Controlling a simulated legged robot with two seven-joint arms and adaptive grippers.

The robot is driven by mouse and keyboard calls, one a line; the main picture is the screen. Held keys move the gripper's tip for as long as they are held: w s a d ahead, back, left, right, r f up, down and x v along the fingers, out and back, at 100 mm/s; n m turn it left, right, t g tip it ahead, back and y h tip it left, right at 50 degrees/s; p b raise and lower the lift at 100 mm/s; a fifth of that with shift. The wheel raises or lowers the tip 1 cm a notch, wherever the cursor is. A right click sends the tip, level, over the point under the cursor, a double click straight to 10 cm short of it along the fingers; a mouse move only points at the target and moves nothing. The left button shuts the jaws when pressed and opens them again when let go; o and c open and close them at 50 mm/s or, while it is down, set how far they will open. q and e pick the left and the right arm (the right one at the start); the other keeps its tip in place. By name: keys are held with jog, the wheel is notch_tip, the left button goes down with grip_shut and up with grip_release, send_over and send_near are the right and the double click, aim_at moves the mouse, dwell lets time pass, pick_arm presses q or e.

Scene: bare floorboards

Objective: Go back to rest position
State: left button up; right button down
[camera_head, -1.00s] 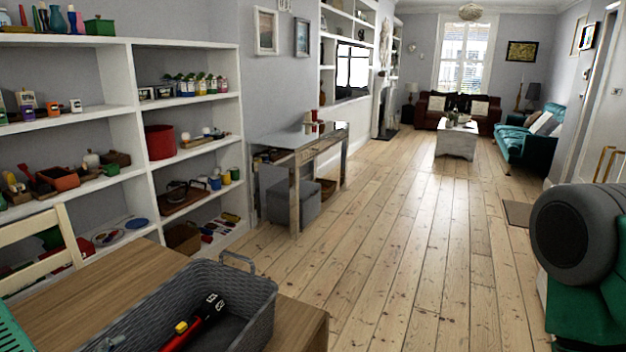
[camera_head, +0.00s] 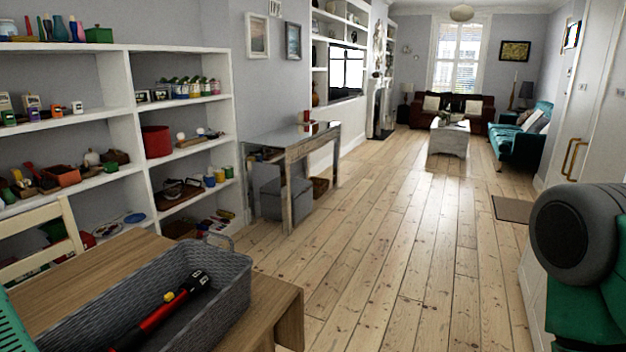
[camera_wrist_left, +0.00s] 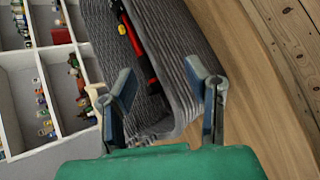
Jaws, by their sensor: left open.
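My left gripper (camera_wrist_left: 162,82) is open in the left wrist view, its two grey fingers spread. Between and beyond the fingers is the grey woven basket (camera_wrist_left: 185,35); I cannot tell whether either finger touches it. The basket also shows in the head view (camera_head: 225,305), at the lower left on a wooden table (camera_head: 285,302). A red and black tool (camera_head: 160,315) with a yellow part lies inside it and also shows in the left wrist view (camera_wrist_left: 133,40). No fingers of my right gripper show; only a grey and green part of my right arm is at the right edge.
White shelves (camera_head: 140,115) with many small items stand along the left wall. A cream chair (camera_head: 40,240) is by the table. A side table (camera_head: 290,150) stands further along that wall. The floorboards (camera_head: 400,250) ahead are clear up to a white coffee table (camera_head: 448,138).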

pick_arm(q)
jog(key=s+d+f+m+g+h, duration=0.1)
jog(key=s+f+m+g, duration=0.4)
jog(key=s+f+m, duration=0.5)
jog(key=s+d+f+m+g+h, duration=0.15)
jog(key=s+f+m+g, duration=0.45)
jog(key=s+m, duration=0.7)
notch_tip(320, 180, down, 10)
jog(key=w+d+m+t+b, duration=0.1)
jog(key=w+m+b, duration=0.1)
jog(key=b, duration=0.8)
jog(key=shift+w+d+f, duration=0.15)
jog(key=shift+w+d, duration=0.05)
jog(key=shift+w, duration=0.15)
